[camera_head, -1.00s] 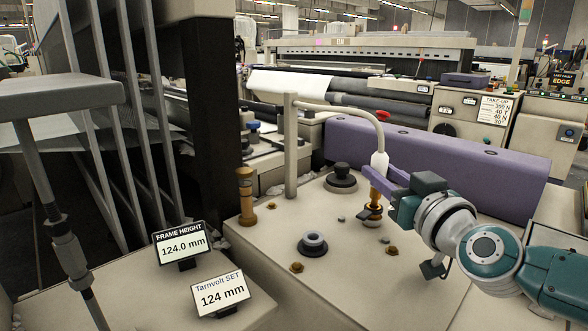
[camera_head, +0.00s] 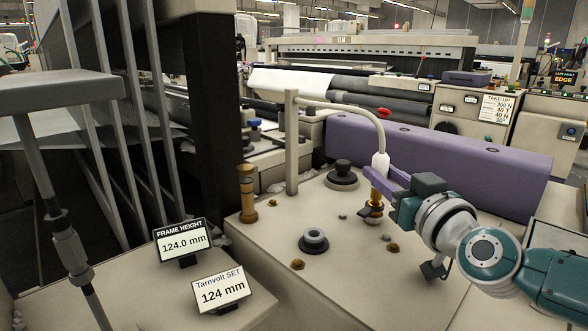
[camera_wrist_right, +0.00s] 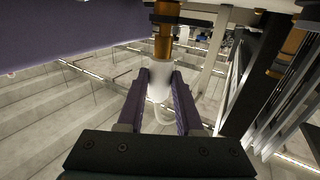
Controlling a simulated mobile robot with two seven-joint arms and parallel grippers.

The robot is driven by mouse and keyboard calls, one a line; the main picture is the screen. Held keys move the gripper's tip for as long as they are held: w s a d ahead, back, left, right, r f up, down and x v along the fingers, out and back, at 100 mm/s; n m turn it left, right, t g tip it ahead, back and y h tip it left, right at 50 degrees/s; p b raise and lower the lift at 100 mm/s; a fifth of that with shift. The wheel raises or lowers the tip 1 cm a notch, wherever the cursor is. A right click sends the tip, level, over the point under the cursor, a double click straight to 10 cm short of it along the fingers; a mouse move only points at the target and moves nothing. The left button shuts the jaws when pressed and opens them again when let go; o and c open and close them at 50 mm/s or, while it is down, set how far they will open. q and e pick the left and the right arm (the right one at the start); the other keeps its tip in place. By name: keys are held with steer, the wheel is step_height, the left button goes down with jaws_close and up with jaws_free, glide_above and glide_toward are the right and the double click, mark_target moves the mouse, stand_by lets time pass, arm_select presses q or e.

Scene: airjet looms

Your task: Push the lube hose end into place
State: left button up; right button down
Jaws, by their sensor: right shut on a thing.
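The lube hose (camera_head: 338,106) comes off a grey upright pipe and curves down to its white hose end (camera_head: 380,163). A brass fitting (camera_head: 374,197) with a dark base stands on the beige machine top right below the hose end. My right gripper (camera_head: 384,180) reaches in from the right with purple fingers around the hose end. In the wrist view the fingers (camera_wrist_right: 160,92) are shut on the white end (camera_wrist_right: 159,82), lined up with the brass fitting (camera_wrist_right: 163,40). I cannot tell how deeply the two are joined. My left gripper is out of view.
A long purple cover (camera_head: 440,150) lies behind the gripper. A black knob (camera_head: 342,175), a grey round cap (camera_head: 314,240) and a second brass post (camera_head: 246,195) stand nearby on the machine top. Two display signs (camera_head: 182,240) are at the front left.

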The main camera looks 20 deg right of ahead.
steer(key=shift+f, duration=0.1)
stand_by(0.4)
steer(key=c, duration=0.5)
jaws_free()
steer(key=o, duration=0.5)
steer(key=shift+s+f, duration=0.1)
steer(key=shift+f, duration=0.15)
steer(key=shift+r+p, duration=0.35)
steer(key=shift+r, duration=0.15)
step_height(320, 180, up, 8)
steer(key=p, duration=0.7)
steer(key=shift+f+p, duration=0.2)
steer(key=shift+p, duration=0.1)
steer(key=shift+c, duration=0.2)
